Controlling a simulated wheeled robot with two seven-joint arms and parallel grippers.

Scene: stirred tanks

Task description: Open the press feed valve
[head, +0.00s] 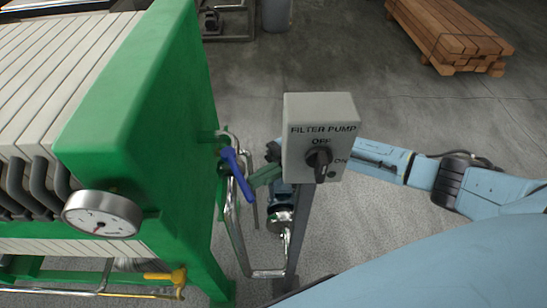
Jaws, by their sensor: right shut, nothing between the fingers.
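A valve with a blue lever handle (237,174) sits on the bent metal pipe beside the green press frame, left of the switch box. The lever slants down to the right. My right gripper (258,180) reaches in from behind the switch box, with its green fingers just right of the lever. It is shut with nothing held; whether it touches the lever I cannot tell. Part of the gripper and wrist is hidden by the box. My left gripper is out of view.
The grey FILTER PUMP switch box (320,108) on its post stands in front of my right arm. The green filter press (140,90) with a pressure gauge (102,215) fills the left. A yellow-handled valve (167,276) is low at left. Timber beams (450,32) lie far behind.

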